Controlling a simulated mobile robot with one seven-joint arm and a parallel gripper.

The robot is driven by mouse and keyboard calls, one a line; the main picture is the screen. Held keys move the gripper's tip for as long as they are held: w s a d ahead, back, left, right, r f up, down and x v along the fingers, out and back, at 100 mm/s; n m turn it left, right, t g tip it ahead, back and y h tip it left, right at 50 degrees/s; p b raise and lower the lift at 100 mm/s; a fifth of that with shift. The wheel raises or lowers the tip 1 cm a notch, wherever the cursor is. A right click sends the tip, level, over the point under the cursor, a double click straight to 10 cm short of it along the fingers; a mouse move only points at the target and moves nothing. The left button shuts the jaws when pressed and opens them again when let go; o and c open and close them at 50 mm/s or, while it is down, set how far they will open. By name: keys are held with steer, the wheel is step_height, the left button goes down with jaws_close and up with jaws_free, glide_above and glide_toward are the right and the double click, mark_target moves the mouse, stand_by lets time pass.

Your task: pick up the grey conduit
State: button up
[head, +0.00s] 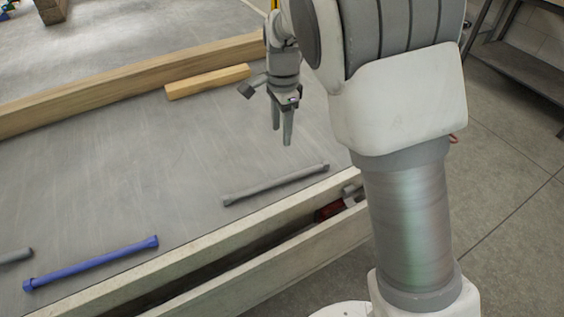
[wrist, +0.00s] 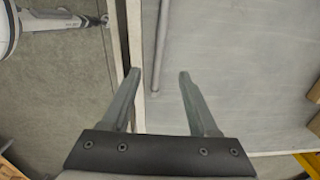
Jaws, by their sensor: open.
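The grey conduit (head: 275,185) lies flat on the grey deck near its front edge, slanting up to the right, with a thicker fitting at each end. In the wrist view the conduit (wrist: 161,45) runs up from between the fingertips to the top of the picture, beside the pale edge board. My gripper (head: 281,134) is open and empty, pointing down, above the deck and apart from the conduit. In the wrist view the two fingers of my gripper (wrist: 157,74) stand on either side of the conduit's near end in the picture.
A blue conduit (head: 91,264) lies at front left, with part of another grey piece (head: 15,256) at the left edge. A yellowish wooden block (head: 208,81) lies by the long wooden rail (head: 110,94). A pale front board (head: 190,252) edges the deck. A red item (head: 330,210) sits below it.

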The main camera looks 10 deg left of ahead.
step_height(320, 180, down, 2)
steer(key=a, duration=0.1)
steer(key=b, duration=0.3)
glide_above(278, 180)
step_height(278, 180, down, 12)
steer(key=shift+w, duration=0.15)
step_height(278, 180, down, 5)
steer(key=shift+f+b, duration=0.15)
steer(key=shift+b, duration=1)
jaws_close()
